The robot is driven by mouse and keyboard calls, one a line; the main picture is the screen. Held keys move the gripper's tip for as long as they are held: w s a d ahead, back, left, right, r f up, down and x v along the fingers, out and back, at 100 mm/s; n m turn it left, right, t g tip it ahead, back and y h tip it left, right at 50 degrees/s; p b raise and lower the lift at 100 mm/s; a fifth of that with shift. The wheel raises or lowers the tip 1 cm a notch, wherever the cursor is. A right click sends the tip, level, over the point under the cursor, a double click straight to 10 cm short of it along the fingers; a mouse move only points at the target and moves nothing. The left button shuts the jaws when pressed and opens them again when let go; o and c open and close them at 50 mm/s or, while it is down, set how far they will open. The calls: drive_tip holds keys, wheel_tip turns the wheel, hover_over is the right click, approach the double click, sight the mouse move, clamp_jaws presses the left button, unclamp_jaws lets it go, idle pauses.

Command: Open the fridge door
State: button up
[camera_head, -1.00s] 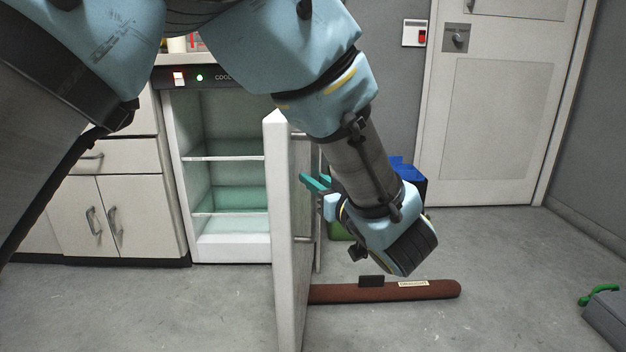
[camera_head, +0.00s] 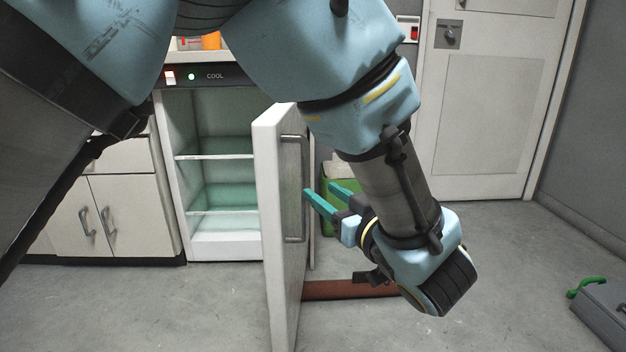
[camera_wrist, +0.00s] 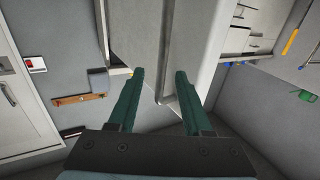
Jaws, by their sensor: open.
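The white fridge (camera_head: 222,247) stands against the back wall with its lit shelves showing. Its door (camera_head: 276,230) is swung well open toward me, seen nearly edge-on. A vertical bar handle (camera_head: 292,190) is on the door's right-hand face. My gripper (camera_head: 330,195) is open and empty, just right of that face, with its teal fingers pointing toward the door. In the wrist view, both fingers of my gripper (camera_wrist: 159,75) are spread apart, with the pale door panel (camera_wrist: 150,40) beyond them. I cannot tell whether a finger touches the door.
White cabinets (camera_head: 110,215) stand left of the fridge. A green bin (camera_head: 327,172) is behind my gripper. A grey case (camera_head: 602,315) sits at far right.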

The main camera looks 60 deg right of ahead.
drive_tip(key=shift+v, duration=1.9)
